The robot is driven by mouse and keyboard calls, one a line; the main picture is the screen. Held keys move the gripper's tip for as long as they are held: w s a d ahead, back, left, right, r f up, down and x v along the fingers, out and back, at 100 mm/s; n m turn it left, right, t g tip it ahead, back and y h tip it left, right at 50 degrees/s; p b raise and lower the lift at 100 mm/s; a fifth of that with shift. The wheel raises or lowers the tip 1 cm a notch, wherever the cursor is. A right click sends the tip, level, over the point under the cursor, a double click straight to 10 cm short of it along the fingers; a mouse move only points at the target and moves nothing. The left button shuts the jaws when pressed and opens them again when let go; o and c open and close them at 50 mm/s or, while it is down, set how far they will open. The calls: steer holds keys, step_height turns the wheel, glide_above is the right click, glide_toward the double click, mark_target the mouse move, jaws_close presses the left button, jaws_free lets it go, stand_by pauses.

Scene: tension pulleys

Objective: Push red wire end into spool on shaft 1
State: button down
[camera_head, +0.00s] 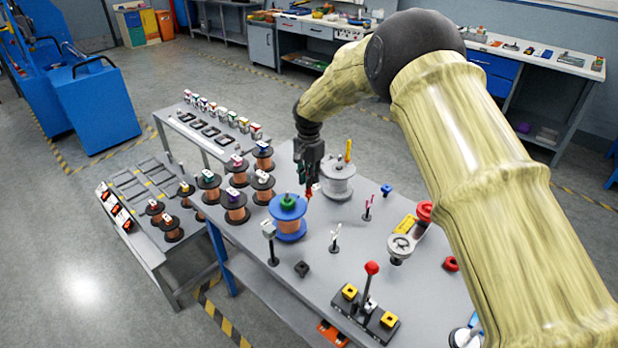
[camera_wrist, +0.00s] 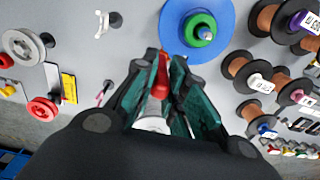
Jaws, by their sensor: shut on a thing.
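My gripper (camera_head: 309,172) is above the table, just behind and right of the blue-flanged spool (camera_head: 288,226). In the wrist view its two dark green fingers (camera_wrist: 165,62) are shut on a red wire end (camera_wrist: 161,84), whose tip points away from the wrist. The red wire end also shows below the fingers in the head view (camera_head: 309,194). The blue-flanged spool carries copper wire and sits upright with a green nut (camera_wrist: 199,31) over a metal shaft end. The wire end appears apart from the spool. I cannot tell which shaft is shaft 1.
A silver spool (camera_head: 337,187) stands close behind the gripper. Several copper spools (camera_head: 236,208) with black flanges stand to the left. Small stands, a pulley arm (camera_head: 402,245) and a red-knobbed lever (camera_head: 371,268) occupy the right and front. Bare tabletop lies between them.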

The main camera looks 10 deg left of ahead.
steer(key=shift+w+a+b, duration=0.3)
steer(key=shift+w+a, duration=0.4)
steer(key=shift+a, duration=0.35)
steer(key=shift+w+a+b, duration=0.3)
steer(key=shift+w+a, duration=0.4)
steer(key=shift+a, duration=0.3)
steer(key=shift+f, duration=0.25)
steer(key=shift+f+b, duration=0.3)
steer(key=shift+f, duration=0.05)
steer(key=shift+f+b, duration=0.6)
steer(key=shift+f, duration=0.5)
stand_by(0.8)
stand_by(0.4)
steer(key=c, duration=1.4)
jaws_free()
steer(key=shift+o, duration=0.2)
